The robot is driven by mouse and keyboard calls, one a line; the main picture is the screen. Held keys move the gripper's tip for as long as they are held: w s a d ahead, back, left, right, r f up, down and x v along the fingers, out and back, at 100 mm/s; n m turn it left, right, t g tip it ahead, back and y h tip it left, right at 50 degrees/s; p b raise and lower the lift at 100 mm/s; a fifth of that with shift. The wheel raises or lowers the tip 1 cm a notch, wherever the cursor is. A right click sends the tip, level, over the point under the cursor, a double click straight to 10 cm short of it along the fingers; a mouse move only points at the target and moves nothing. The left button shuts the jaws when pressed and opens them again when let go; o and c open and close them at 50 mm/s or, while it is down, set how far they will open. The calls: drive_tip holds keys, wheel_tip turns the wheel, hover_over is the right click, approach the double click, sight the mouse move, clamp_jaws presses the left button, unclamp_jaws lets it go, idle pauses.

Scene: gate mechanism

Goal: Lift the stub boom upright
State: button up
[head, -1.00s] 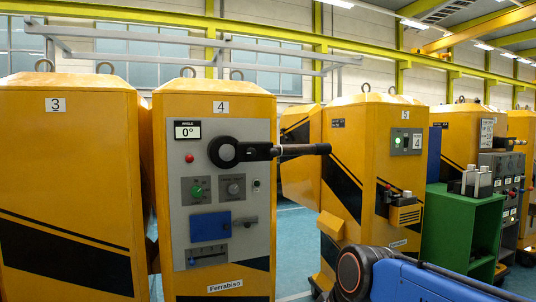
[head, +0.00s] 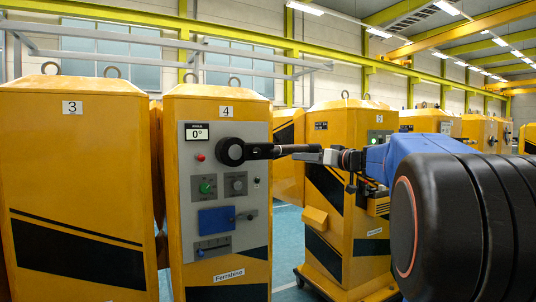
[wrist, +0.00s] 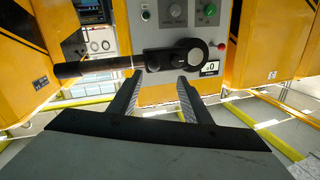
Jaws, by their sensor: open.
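The stub boom (head: 262,151) is a short black bar that sticks out level to the right from a round black hub (head: 230,152) on the panel of cabinet 4. The angle display (head: 197,133) above the hub reads 0°. My gripper (head: 312,156) is at the outer end of the boom in the head view and partly overlaps it. In the wrist view, which is turned over, my gripper (wrist: 161,77) is open with nothing between its fingers. The boom (wrist: 100,66) crosses just beyond the fingertips there. I cannot tell whether they touch it.
The grey panel (head: 225,245) below the boom carries a green knob (head: 208,188), a blue plate (head: 215,220) and a red button (head: 201,157). Cabinet 3 (head: 70,190) stands close on the left, and cabinet 5 (head: 345,245) stands behind my arm. The space above the boom looks clear.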

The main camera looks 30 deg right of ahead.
sight(279, 151)
drive_tip(key=shift+t, duration=0.3)
drive_tip(key=x, duration=0.5)
drive_tip(key=d+x, duration=0.1)
drive_tip(key=x, duration=0.5)
drive_tip(key=r+x, duration=0.1)
drive_tip(key=x, duration=0.5)
drive_tip(key=shift+w+d, duration=0.2)
drive_tip(key=shift+w, duration=0.05)
clamp_jaws()
